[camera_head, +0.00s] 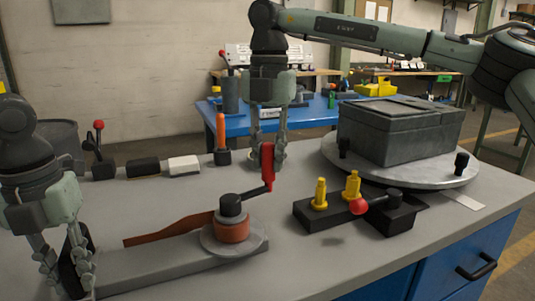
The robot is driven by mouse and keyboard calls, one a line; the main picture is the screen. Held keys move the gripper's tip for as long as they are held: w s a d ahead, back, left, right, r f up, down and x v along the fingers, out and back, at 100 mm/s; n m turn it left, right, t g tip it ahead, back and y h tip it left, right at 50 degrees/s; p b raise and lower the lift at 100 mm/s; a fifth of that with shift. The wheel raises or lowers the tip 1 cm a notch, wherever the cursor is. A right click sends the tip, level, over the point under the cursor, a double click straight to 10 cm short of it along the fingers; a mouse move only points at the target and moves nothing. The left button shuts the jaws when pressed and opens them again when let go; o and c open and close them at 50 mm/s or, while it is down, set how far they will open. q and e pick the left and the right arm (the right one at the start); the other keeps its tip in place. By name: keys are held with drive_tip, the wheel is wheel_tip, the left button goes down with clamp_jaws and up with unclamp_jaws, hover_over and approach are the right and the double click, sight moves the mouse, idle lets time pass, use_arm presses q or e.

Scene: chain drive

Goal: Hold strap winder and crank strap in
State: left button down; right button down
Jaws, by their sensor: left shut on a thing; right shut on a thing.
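The strap winder has a long grey base bar (165,270) with a round grey plate (258,240) at its right end. On the plate sits a drum with an orange-brown band around it and a dark hub (231,206) on top. The orange-brown strap (170,230) runs left from the drum. A crank with a red upright handle (269,180) reaches right from the hub. My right gripper (267,160) is shut on the top of that handle. My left gripper (70,268) is shut on a black upright grip (76,250) at the bar's left end, which its fingers partly hide.
A black fixture (385,222) with two yellow pegs and a red-knobbed lever stands right of the winder. Behind it a grey box (400,130) sits on a round metal plate (450,177). Small blocks and an orange-handled tool (221,132) line the far edge. The front right tabletop is clear.

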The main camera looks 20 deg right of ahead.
drive_tip(key=shift+s, duration=0.1)
drive_tip(key=s+m, duration=0.3)
drive_tip(key=m, duration=0.1)
drive_tip(key=s+a+m, duration=0.1)
drive_tip(key=s+m, duration=0.1)
drive_tip(key=shift+s+m, duration=0.35)
drive_tip(key=shift+m, duration=0.05)
idle(0.6)
drive_tip(key=c, duration=1.3)
unclamp_jaws()
drive_tip(key=shift+d+r, duration=0.1)
